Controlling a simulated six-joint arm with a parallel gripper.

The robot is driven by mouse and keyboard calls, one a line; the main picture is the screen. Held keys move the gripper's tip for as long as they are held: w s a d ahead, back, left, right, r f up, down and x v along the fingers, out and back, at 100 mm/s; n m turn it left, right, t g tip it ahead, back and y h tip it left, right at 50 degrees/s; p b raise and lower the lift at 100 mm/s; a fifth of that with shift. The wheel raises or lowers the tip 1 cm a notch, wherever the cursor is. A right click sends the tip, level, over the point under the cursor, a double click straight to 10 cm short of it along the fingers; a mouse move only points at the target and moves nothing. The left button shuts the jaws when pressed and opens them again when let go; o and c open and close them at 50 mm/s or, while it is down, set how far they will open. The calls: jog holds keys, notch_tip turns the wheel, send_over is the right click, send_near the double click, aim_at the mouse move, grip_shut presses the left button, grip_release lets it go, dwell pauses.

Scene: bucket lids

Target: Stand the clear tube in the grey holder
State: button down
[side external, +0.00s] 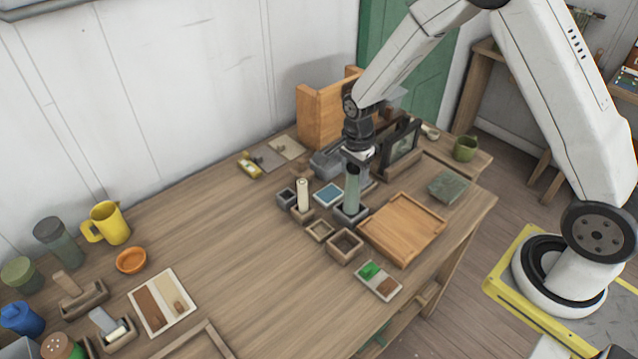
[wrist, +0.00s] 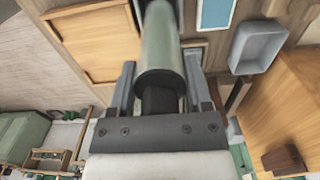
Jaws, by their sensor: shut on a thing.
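The clear tube (side external: 353,190), greenish and see-through, is upright below my gripper (side external: 357,160). My gripper is shut on its upper end. The tube's lower end meets the grey square holder (side external: 350,215) in the side view; I cannot tell whether it rests on the bottom. In the wrist view the tube (wrist: 160,48) runs away from my gripper (wrist: 160,88), between the two fingers. The tube hides the holder's opening there.
A cream cylinder (side external: 302,195) stands in a small box just left. A blue-topped tray (side external: 328,194), open wooden boxes (side external: 345,247) and a large wooden tray (side external: 403,228) crowd the holder. A framed panel (side external: 400,148) stands behind. The table's middle left is clear.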

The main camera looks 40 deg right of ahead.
jog(key=shift+f, duration=1.35)
dwell(0.4)
grip_release()
jog(key=shift+c, duration=0.3)
jog(key=shift+r, duration=0.15)
jog(key=shift+r, duration=4.4)
